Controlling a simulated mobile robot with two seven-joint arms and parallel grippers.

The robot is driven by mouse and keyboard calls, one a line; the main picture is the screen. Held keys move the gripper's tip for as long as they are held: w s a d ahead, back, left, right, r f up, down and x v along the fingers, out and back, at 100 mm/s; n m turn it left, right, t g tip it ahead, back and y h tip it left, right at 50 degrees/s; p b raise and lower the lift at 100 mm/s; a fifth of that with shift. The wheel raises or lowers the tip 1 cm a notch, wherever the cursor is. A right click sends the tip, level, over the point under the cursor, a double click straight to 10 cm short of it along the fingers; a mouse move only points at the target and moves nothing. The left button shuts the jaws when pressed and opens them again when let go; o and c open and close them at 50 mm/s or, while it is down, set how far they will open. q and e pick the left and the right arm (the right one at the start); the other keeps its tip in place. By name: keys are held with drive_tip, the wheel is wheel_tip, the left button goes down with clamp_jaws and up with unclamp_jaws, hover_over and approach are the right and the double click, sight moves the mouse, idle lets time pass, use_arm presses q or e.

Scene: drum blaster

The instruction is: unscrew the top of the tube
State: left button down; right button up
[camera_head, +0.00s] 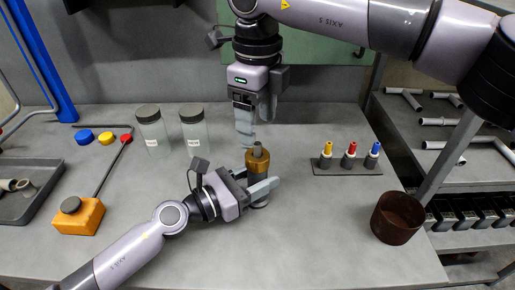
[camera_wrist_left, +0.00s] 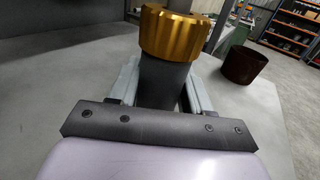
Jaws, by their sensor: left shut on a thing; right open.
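The tube is upright over the middle of the grey table. Its gold ribbed top (camera_head: 257,168) has a small dark piece standing on it in the head view. In the left wrist view the gold top (camera_wrist_left: 174,32) sits on the tube's dark body (camera_wrist_left: 163,82). My left gripper (camera_head: 259,187) comes in from the left and is shut around the body, just below the gold top; its fingers lie on either side of the tube. My right gripper (camera_head: 248,135) points down from above, open and empty, close over the top. Whether its fingertips touch the dark piece is unclear.
Two clear jars with grey lids (camera_head: 153,130) stand behind left. An orange box with a lever (camera_head: 80,216) and a grey tray (camera_head: 30,195) are at left. A rack of coloured-tip pieces (camera_head: 348,168) and a brown cup (camera_head: 397,218) are at right. The front table is clear.

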sight(257, 143)
drive_tip(key=m, duration=3)
drive_tip(key=shift+f+m, duration=0.3)
drive_tip(key=shift+f, duration=0.05)
wheel_tip(257, 143, down, 7)
drive_tip(key=shift+f, duration=0.15)
